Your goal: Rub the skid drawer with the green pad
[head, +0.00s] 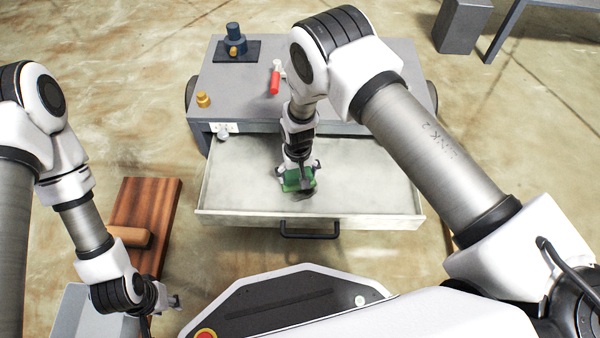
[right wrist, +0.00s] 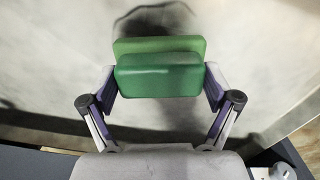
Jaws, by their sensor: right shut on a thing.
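The skid drawer (head: 370,190) is pulled out from the grey skid, with a pale, bare floor and a dark handle on its front. My right gripper (head: 298,178) is inside the drawer's outline, left of its middle. It is shut on the green pad (head: 292,183). In the right wrist view the green pad (right wrist: 160,68) sits between both fingers above the pale drawer floor (right wrist: 50,60). I cannot tell whether the pad touches the floor. My left gripper (head: 168,300) is at the lower left, away from the drawer; its fingers are too small to judge.
A brown wooden board (head: 150,205) lies left of the drawer. A grey box (head: 462,25) and a table stand at the back right.

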